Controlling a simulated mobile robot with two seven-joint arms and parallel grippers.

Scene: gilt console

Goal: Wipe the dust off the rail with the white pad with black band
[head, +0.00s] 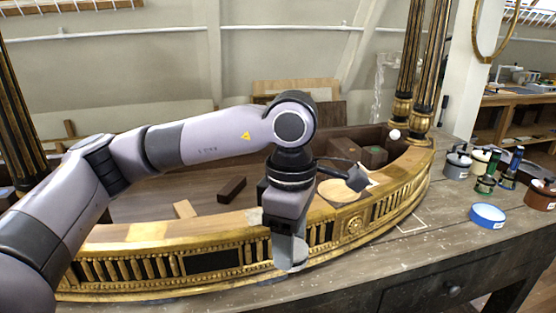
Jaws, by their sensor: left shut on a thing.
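The gilt rail (214,227) curves across the console's front, with a tan top and a fluted gold face with dark panels. A pale, whitish patch (253,217) shows on its top just left of my left gripper. My left gripper (290,245) points down at the middle of the rail, in front of its face. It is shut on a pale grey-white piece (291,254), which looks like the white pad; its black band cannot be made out. The gripper hides part of the rail behind it. I cannot tell whether the pad touches the rail. My right gripper is not in view.
Dark blocks (231,189) and a pale round disc (340,191) lie behind or on the rail. Gilt columns (408,80) rise at the right. A blue-rimmed dish (487,214), jars and bottles stand on the bench (450,243) at right. The bench front is mostly clear.

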